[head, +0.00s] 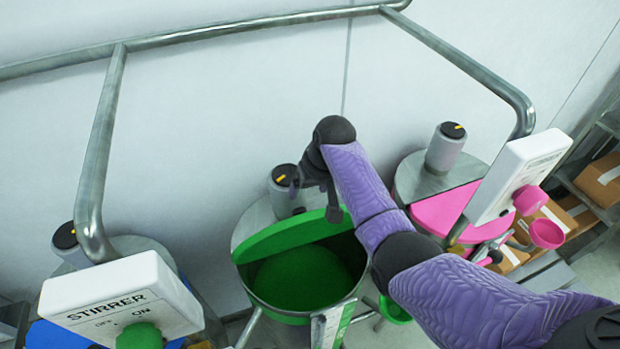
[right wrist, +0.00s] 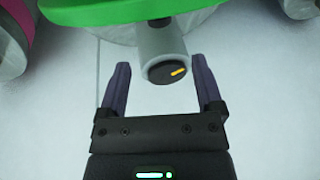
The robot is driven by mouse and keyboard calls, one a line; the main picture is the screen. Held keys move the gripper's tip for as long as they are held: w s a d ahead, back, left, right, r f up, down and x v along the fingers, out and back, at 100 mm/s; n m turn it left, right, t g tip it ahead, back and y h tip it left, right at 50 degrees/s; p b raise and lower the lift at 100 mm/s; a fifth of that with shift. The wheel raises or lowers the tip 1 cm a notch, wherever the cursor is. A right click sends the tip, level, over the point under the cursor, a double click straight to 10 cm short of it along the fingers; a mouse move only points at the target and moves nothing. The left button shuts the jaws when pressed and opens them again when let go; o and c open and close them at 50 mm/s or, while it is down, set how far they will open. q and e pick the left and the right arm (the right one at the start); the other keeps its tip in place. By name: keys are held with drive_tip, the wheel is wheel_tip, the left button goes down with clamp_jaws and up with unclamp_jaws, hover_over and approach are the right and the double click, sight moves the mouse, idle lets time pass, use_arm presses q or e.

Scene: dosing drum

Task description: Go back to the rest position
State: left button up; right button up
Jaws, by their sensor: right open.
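My right arm comes in from the lower right in the head view and reaches over the middle drum. My right gripper (head: 315,195) is above the drum's back edge, close to the grey stirrer motor with a black cap (head: 284,186). In the right wrist view my right gripper (right wrist: 163,85) is open, and the motor's black cap with a yellow mark (right wrist: 168,73) shows between and beyond its fingers. Nothing is held. The green half lid (head: 290,236) of the middle drum (head: 262,300) is tilted up, and green contents show inside. My left gripper is not in view.
A white STIRRER box (head: 120,298) with a green knob stands at the lower left. Another white box (head: 518,172) with a pink knob stands at the right, by the pink-lidded drum (head: 445,212). Steel pipes (head: 230,27) run along the wall. Shelves with cartons are at far right.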

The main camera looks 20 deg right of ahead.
drive_tip(key=shift+d+r, duration=0.1)
drive_tip(key=shift+r, duration=0.3)
drive_tip(key=shift+s, duration=0.1)
